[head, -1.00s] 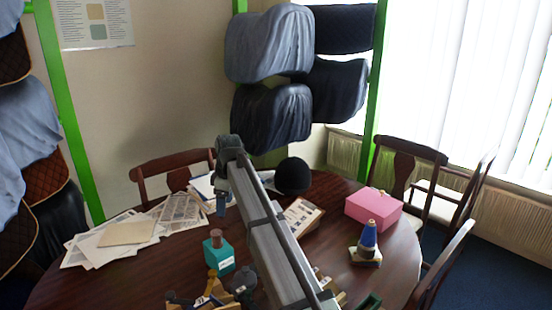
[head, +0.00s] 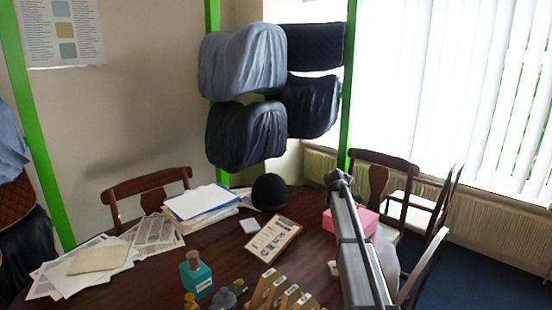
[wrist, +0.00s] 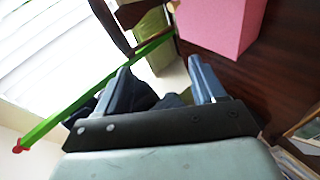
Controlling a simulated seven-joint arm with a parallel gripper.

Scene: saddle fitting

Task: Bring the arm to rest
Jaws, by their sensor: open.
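My gripper (wrist: 158,68) is open in the wrist view, its two blue-grey fingers apart with nothing between them. In the head view my arm reaches in from the bottom right over the right side of the table, and I cannot make out the fingers there. A pink box (wrist: 215,22) is just beyond the fingers in the wrist view. It also shows in the head view (head: 367,221), partly hidden behind my arm. A small blue part left of my arm in the head view is too small to identify.
The dark wooden table (head: 232,245) holds a black helmet (head: 269,193), a printed board (head: 271,239), a teal bottle (head: 196,277), loose papers (head: 100,260) and labelled wooden pieces (head: 285,292). Chairs (head: 380,175) surround it. Saddles (head: 243,65) hang on green posts (head: 351,85) behind.

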